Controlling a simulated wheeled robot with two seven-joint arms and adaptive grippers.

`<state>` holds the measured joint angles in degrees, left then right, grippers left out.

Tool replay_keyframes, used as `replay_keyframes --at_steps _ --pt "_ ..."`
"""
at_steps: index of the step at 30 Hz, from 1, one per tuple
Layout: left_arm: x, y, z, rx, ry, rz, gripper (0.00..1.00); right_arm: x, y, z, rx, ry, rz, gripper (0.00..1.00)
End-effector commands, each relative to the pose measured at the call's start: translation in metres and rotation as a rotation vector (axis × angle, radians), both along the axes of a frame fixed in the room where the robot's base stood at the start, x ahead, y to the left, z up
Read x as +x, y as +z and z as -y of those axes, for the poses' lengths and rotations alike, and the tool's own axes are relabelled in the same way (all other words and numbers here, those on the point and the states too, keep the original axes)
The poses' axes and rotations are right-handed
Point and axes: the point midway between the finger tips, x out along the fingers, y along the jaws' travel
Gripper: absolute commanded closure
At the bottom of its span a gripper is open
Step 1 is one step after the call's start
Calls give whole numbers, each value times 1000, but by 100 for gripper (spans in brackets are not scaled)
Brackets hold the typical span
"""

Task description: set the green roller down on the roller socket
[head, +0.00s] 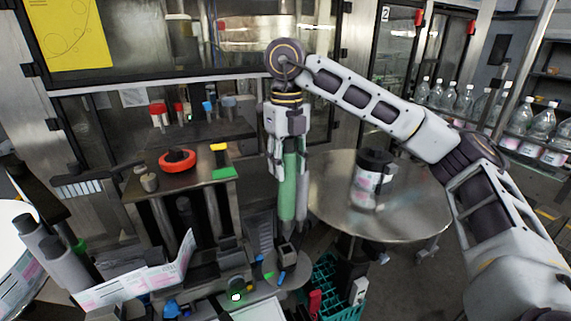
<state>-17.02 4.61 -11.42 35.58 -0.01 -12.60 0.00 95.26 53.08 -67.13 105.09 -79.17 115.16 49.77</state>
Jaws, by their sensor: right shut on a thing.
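The green roller (289,190) hangs upright below my right gripper (288,148), which is shut on its upper end. The roller is in the middle of the head view, in front of the round steel table's left edge. A small dark block with a pale top (286,252) stands below the roller's lower end and may be the roller socket, but I cannot tell for sure. I cannot tell whether the roller touches anything below. My left gripper is not in view.
The round steel table (420,205) carries a dark-topped labelled reel (371,180). A metal stand (185,180) holds an orange ring (177,160). A printed label web (140,280) runs at lower left. A teal crate (325,285) sits low. Bottles (465,100) line the right.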

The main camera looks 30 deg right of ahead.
Motion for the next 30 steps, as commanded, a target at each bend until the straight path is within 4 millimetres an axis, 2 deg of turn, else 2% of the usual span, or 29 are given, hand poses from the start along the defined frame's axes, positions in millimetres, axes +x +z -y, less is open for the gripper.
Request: replay_keyframes --at_steps 17,30 --pt "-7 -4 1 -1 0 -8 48 0 -4 0 0 0 1 100" --pt "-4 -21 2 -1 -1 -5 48 0 -27 1 0 -2 0 100"
